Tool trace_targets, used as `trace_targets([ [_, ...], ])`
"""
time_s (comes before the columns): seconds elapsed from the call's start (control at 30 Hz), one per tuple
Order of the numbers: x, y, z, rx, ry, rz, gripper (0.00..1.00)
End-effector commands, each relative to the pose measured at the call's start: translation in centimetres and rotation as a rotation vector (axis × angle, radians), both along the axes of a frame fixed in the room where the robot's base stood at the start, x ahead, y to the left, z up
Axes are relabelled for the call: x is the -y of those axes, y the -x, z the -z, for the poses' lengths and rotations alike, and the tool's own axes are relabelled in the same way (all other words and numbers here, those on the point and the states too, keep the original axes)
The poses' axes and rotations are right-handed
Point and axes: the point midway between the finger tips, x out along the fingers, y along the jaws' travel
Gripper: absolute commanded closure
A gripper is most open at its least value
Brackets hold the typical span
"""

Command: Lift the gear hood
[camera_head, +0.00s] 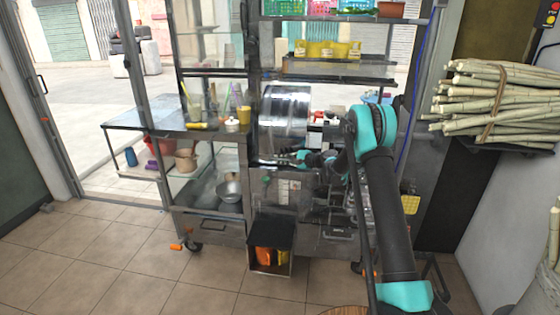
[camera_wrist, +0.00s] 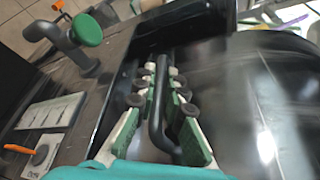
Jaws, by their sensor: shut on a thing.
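The gear hood (camera_head: 285,112) is a shiny, curved metal cover on the press, in the middle of the head view. In the wrist view the hood (camera_wrist: 255,95) fills the right side as a dark, glossy curved surface. A black bar handle (camera_wrist: 158,125) runs along its edge. My gripper (camera_head: 299,158) is at the hood's lower front edge. In the wrist view my gripper (camera_wrist: 165,85) has its green-and-white fingers on both sides of the handle, shut on it. The exact finger contact is partly hidden by the fingers.
A side table (camera_head: 160,122) with cups and a white pot stands left of the press. Shelves with yellow containers (camera_head: 325,50) are above. Bundled cane (camera_head: 500,100) lies on a rack at right. A black box (camera_head: 271,236) stands below. The tiled floor at left is free.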

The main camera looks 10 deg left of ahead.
Motion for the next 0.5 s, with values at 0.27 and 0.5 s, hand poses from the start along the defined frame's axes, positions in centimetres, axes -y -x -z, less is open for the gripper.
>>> trace_targets([
  [0.27,0.0,0.4,-0.3,-0.011,0.000,0.000,1.00],
  [0.5,-0.1,2.6,-2.3,-0.087,-0.002,-0.001,1.00],
])
